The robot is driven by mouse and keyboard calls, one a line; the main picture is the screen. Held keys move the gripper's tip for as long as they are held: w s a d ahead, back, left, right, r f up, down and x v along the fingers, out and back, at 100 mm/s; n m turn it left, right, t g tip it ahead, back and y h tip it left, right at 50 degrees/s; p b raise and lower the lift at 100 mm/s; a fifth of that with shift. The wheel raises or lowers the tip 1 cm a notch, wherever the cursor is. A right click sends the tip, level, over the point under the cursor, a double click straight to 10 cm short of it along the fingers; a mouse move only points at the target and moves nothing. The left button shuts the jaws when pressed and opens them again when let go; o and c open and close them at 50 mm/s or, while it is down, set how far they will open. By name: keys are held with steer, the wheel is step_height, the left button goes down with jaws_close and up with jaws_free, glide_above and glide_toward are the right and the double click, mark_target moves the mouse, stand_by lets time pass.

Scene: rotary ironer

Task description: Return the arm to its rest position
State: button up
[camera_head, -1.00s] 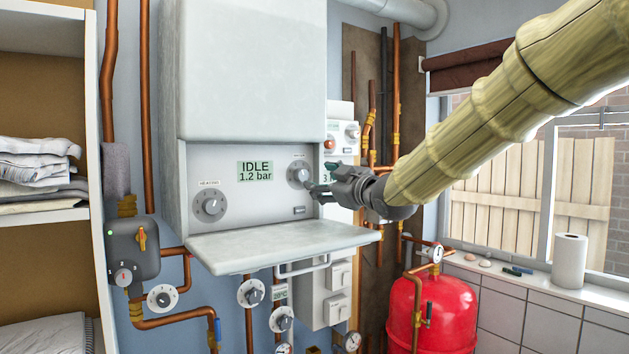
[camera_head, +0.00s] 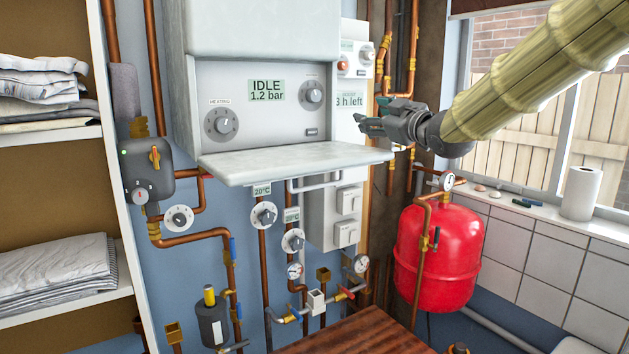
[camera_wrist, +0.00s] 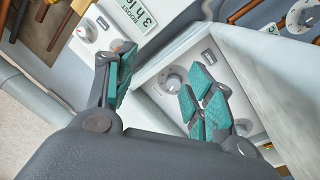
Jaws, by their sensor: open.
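My gripper (camera_head: 366,124) is open and empty in the head view, at the right of the boiler's panel, apart from the knobs. My arm, in a pale yellow sleeve, comes in from the upper right. In the wrist view the teal-padded fingers of my gripper (camera_wrist: 160,95) stand apart with nothing between them. The boiler's control panel (camera_head: 267,124) shows "IDLE 1.2 bar", with a heating knob (camera_head: 220,124) at left and another knob (camera_head: 313,95) at right. That second knob also shows beyond the fingers in the wrist view (camera_wrist: 171,79).
The boiler's flap (camera_head: 295,164) juts out below the panel, near my gripper. A second unit (camera_head: 350,97) reading "3 h left" is behind my gripper. A red tank (camera_head: 437,258), copper pipes and a window are at right. Shelves with folded cloth (camera_head: 55,275) are at left.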

steer(key=w+d+f+m+h+b, duration=0.1)
steer(key=w+d+f+m, duration=0.1)
steer(key=d+f, duration=0.4)
step_height(320, 180, down, 17)
steer(key=a+m+g+h, duration=0.2)
steer(key=s+a+f+m+g+p, duration=0.15)
steer(key=s+f, duration=0.25)
steer(key=f, duration=0.6)
steer(key=s+f+g+h, duration=0.1)
steer(key=s+f+g, duration=0.15)
steer(key=f, duration=0.85)
steer(key=s+a+f+m+g+p, duration=0.1)
steer(key=s+f, duration=0.4)
steer(key=f, duration=0.5)
steer(key=s+a+f+m+g+h, duration=0.15)
steer(key=s+f+g, duration=0.35)
steer(key=s+f, duration=1.5)
steer(key=s+d+f+m+g+h, duration=0.15)
steer(key=s+f, duration=0.25)
steer(key=s, duration=0.5)
steer(key=s+d+f+m+g, duration=0.1)
steer(key=s+d+f+g, duration=0.15)
steer(key=s, duration=0.55)
steer(key=s+d+f+m+g+h, duration=0.15)
steer(key=s+f, duration=0.25)
steer(key=s, duration=0.5)
step_height(320, 180, down, 38)
steer(key=b, duration=3.8)
steer(key=shift+w+y, duration=0.3)
steer(key=shift+y, duration=0.15)
